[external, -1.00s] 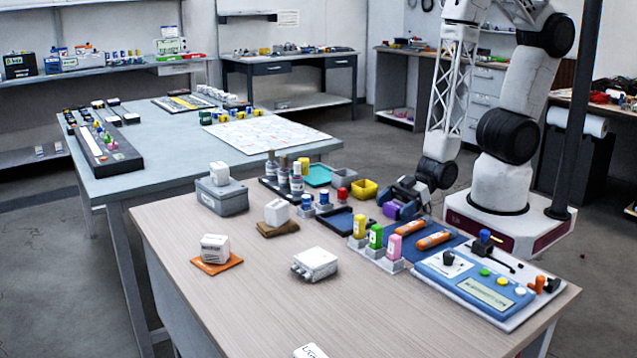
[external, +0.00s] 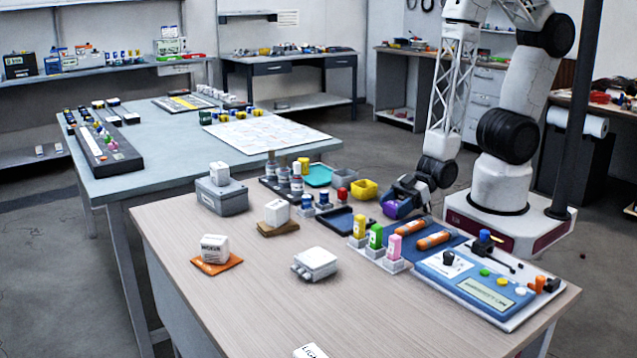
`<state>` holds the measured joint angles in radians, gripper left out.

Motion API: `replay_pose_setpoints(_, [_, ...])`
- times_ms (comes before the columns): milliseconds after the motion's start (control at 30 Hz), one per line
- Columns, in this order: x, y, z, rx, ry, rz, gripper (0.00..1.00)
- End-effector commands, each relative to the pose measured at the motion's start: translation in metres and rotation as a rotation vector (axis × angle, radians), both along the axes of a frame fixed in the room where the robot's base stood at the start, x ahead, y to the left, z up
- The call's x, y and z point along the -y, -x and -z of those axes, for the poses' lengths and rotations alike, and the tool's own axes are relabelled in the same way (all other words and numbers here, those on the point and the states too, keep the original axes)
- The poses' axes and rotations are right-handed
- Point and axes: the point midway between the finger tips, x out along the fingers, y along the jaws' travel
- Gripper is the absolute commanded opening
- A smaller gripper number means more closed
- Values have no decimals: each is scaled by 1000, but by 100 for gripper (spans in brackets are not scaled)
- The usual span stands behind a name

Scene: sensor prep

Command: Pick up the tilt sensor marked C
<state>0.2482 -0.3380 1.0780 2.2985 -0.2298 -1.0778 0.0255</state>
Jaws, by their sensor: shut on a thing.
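My gripper (external: 396,207) is low over the far side of the light wooden table, beside the dark tray. It is shut on a small purple and blue thing (external: 391,210). Its fingers cover part of that thing, and I cannot read a letter on it or tell whether it still touches the table. I cannot make out a mark C anywhere in view.
Yellow, green and pink blocks (external: 376,236) stand in pale holders just in front of my gripper. Orange cylinders (external: 435,240) lie on a blue mat to the right. A dark tray (external: 336,222) is at left. The table's front middle is mostly clear.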

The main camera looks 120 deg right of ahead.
Motion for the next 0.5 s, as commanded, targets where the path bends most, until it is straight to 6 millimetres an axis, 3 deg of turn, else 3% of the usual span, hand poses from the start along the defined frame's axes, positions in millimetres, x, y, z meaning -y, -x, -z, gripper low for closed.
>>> replay_pose_setpoints(167, [0,0,-11,0,0,0,33])
replay_pose_setpoints(500, [0,0,-51,4,2,-1,33])
